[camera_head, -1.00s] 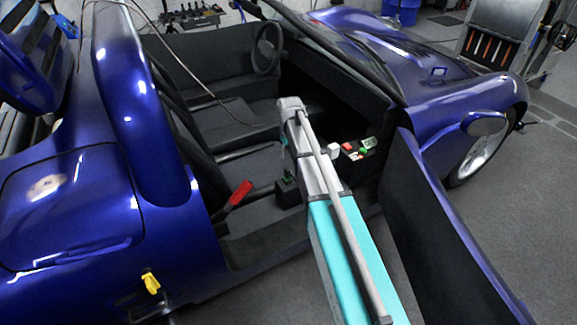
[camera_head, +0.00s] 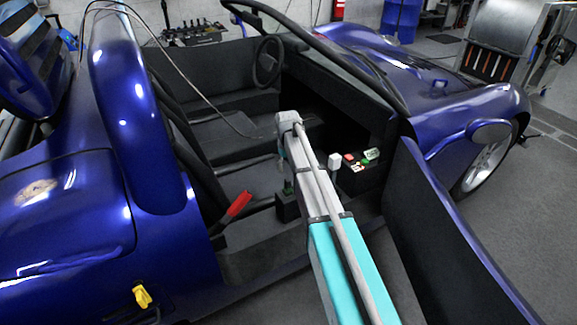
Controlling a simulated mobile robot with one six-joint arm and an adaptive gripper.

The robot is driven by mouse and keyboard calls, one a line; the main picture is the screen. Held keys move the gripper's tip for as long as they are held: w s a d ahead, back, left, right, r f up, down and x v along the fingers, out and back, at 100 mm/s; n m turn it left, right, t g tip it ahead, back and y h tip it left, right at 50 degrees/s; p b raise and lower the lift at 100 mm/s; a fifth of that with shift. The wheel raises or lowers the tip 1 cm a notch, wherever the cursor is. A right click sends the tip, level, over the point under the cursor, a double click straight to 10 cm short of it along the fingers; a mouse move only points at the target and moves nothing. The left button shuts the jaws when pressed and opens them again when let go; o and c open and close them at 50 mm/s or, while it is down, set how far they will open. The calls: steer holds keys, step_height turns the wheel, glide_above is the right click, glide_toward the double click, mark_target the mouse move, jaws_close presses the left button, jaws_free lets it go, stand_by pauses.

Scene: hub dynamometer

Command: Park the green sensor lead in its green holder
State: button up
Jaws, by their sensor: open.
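My arm reaches into the open door of the blue car, and its far end is a grey joint over the cabin. My gripper does not show. A small dark green piece (camera_head: 288,187) stands on a black block (camera_head: 288,207) just left of my arm, partly hidden by it. I cannot tell whether it is the green sensor lead or its holder. More small green pieces, one bright green (camera_head: 365,162) and one pale green (camera_head: 372,153), lie on a black box (camera_head: 362,181) right of my arm. A thin grey cable (camera_head: 190,84) runs from the roll hoop into the cabin.
A red-handled lever (camera_head: 236,207) stands by the near sill. The open door (camera_head: 440,240) bounds the right side and the seat hoop (camera_head: 140,120) the left. A yellow piece (camera_head: 142,296) sits low on the body. A white knob (camera_head: 334,161) is close right of my arm.

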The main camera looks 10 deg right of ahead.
mark_target(288, 179)
steer(key=shift+f+b, duration=4.3)
steer(key=shift+f, duration=0.1)
jaws_close()
steer(key=shift+r+p, duration=0.8)
steer(key=shift+p, duration=0.05)
steer(key=shift+r+p, duration=1.95)
